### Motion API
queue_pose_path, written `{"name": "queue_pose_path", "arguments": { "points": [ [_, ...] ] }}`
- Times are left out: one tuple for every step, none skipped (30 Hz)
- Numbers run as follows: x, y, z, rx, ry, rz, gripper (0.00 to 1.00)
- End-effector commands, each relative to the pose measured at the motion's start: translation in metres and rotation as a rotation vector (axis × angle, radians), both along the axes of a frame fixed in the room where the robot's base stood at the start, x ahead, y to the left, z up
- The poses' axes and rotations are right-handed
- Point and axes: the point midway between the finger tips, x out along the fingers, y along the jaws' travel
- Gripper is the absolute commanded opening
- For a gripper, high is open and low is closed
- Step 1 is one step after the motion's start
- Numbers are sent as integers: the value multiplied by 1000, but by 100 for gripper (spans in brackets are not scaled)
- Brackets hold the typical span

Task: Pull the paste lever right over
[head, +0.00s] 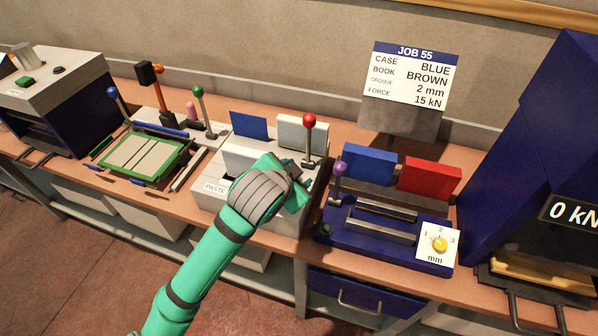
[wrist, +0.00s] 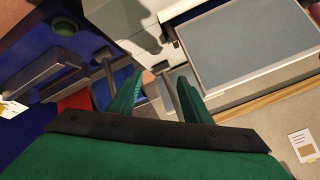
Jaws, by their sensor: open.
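The paste machine (head: 212,190) is a pale grey box labelled PASTE in the middle of the bench. A lever with a red knob (head: 309,121) stands near upright at its right end. My green gripper (head: 299,192) is low in front of that lever, at the machine's front right. In the wrist view my gripper (wrist: 160,88) has its two fingers apart, with a dark upright part near the gap. I cannot tell whether that part is the lever's shaft or whether a finger touches it. My wrist hides part of the machine's front.
To the right is a blue grooving unit (head: 385,243) with a purple-knobbed lever (head: 340,170) close to my gripper. A job card (head: 410,75) stands behind. A blue press (head: 535,130) is at far right.

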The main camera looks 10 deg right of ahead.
Motion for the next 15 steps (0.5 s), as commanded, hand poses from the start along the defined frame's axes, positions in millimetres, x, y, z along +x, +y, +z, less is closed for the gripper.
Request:
{"name": "queue_pose_path", "arguments": {
  "points": [
    [-7,4,7,-2,-4,1,44],
    [-11,6,11,-2,-3,0,44],
    [-16,9,16,-1,-3,0,44],
    [-20,11,20,-1,-4,0,44],
    [-24,14,23,0,-2,0,44],
    [-29,16,28,0,-3,0,44],
    [-32,18,31,0,-4,0,44],
    [-36,20,33,1,-2,1,44],
    [-40,22,37,1,-3,0,44],
    [-42,24,40,0,-2,0,44],
    [-45,25,42,1,-1,0,44],
    [-48,27,44,0,0,0,44],
    [-49,28,46,-1,-1,0,44],
    [-51,29,48,-1,-1,0,44],
    [-53,29,49,-1,-1,0,44]
  ]
}}
